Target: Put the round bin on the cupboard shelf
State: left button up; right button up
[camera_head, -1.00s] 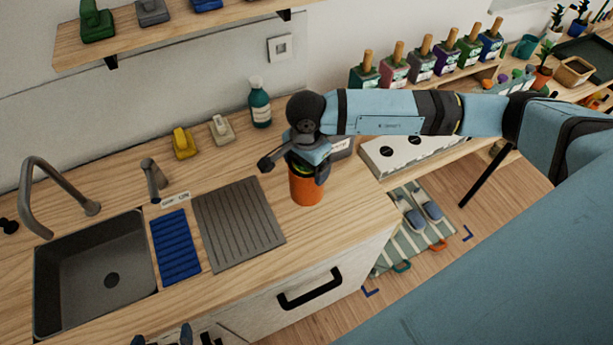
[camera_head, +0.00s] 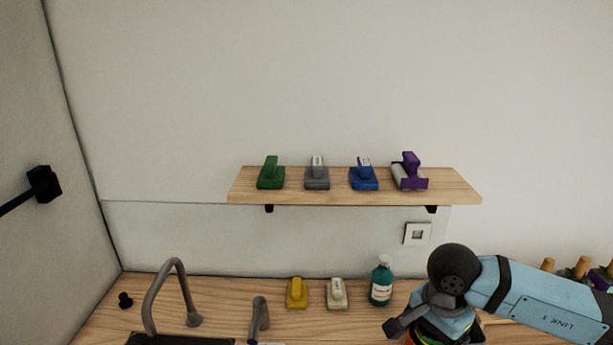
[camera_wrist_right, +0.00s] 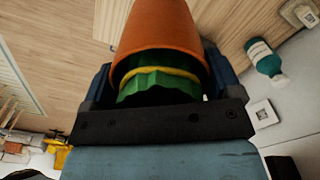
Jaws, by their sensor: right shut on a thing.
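The round bin is an orange tapered tub (camera_wrist_right: 160,30) with green and yellow stuff showing at its rim. In the right wrist view its side fills the top middle, between the two fingers of my right gripper (camera_wrist_right: 160,82), which is shut on it. In the head view my right gripper (camera_head: 432,322) is at the bottom edge, right of the teal bottle, and only a sliver of the bin shows under it. My left gripper is out of view. I cannot make out a cupboard shelf for certain.
A wooden wall shelf (camera_head: 330,196) carries a green, a grey, a blue and a purple handled block. On the counter (camera_head: 225,292) stand a teal bottle (camera_head: 381,284), a yellow block (camera_head: 297,293), a cream block (camera_head: 337,294) and a grey tap (camera_head: 165,290). A black fixture (camera_head: 42,184) juts at left.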

jog(key=n, duration=0.2)
jog(key=f+n, duration=0.1)
jog(key=shift+d+n, duration=0.1)
jog(key=shift+n, duration=0.3)
jog(key=n, duration=0.2)
jog(key=f+n, duration=0.1)
jog(key=shift+d+n, duration=0.15)
jog(key=shift+n, duration=0.25)
jog(key=n, duration=0.2)
jog(key=shift+f+n, duration=0.3)
jog(key=shift+f, duration=0.05)
jog(key=shift+f+n, duration=0.2)
jog(key=shift+n, duration=0.5)
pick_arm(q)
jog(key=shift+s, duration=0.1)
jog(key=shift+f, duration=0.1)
